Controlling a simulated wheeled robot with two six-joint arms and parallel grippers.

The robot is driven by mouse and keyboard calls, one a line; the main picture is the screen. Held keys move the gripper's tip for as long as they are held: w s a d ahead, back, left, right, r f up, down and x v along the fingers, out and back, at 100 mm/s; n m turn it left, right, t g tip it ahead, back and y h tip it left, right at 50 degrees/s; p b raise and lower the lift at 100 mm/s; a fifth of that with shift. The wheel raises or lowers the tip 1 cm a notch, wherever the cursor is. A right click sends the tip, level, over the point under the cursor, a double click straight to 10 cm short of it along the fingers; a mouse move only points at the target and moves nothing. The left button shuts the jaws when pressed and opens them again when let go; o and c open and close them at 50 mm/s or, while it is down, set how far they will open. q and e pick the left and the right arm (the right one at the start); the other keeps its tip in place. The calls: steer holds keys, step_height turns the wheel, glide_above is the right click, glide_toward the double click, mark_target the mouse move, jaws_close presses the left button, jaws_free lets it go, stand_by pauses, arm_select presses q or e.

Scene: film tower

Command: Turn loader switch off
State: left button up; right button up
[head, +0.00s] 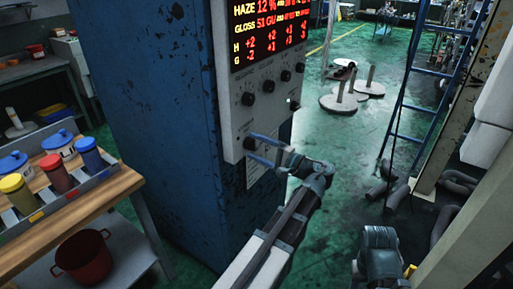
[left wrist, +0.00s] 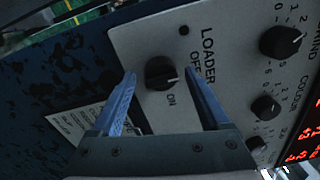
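The loader switch is a round black knob (left wrist: 160,73) on a light grey panel (left wrist: 150,38), beside the words LOADER, OFF and ON. A light mark shows on the knob's right side in the left wrist view; I cannot tell surely which word it points to. My left gripper (left wrist: 158,82) is open, its two blue fingers on either side of the knob with gaps visible. In the head view, my left gripper (head: 264,148) is at the panel's lower edge and partly covers the knob (head: 249,144). My right gripper (head: 381,238) is low at the right, its fingers unclear.
Other black knobs (left wrist: 281,42) and a red-lit display (head: 271,30) are on the same blue cabinet (head: 140,100). A wooden bench (head: 90,205) with coloured jars stands left. A blue ladder (head: 400,110) and grey pipes (head: 383,188) are right. Green floor between is partly clear.

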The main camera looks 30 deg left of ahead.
arm_select(q)
steer(key=shift+d, duration=0.1)
steer(key=s+d, duration=0.1)
steer(key=d, duration=1.2)
steer(key=shift+d+f, duration=0.25)
steer(key=shift+d, duration=0.05)
